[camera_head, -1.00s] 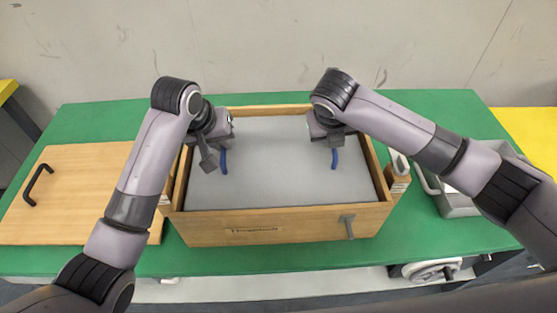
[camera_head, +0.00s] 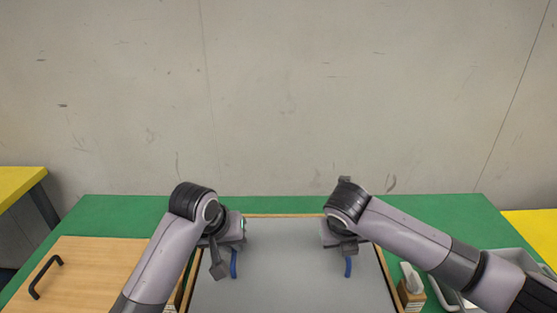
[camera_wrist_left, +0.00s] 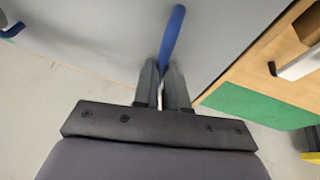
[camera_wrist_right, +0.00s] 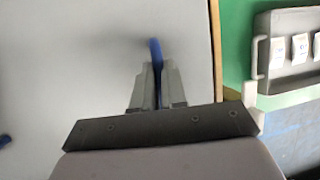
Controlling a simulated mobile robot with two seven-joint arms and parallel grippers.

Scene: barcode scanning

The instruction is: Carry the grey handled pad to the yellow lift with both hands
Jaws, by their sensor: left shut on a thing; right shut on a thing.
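The grey pad (camera_head: 290,275) is a flat sheet framed by the thin wooden rim of a box (camera_head: 382,280). I cannot tell whether it is raised. It has two blue handles. My left gripper (camera_head: 233,250) is shut on the left blue handle (camera_head: 233,266), also seen in the left wrist view (camera_wrist_left: 173,35). My right gripper (camera_head: 346,252) is shut on the right blue handle (camera_head: 348,267), also seen in the right wrist view (camera_wrist_right: 155,52). Yellow surfaces show at the left edge (camera_head: 20,182) and right edge (camera_head: 535,230); I cannot tell which is the lift.
The box is on a green table (camera_head: 115,212). A wooden board (camera_head: 95,270) with a black handle lies left of it. A small wooden holder (camera_head: 411,297) and a grey tray (camera_head: 500,258) are on the right. A bare wall (camera_head: 290,100) stands behind.

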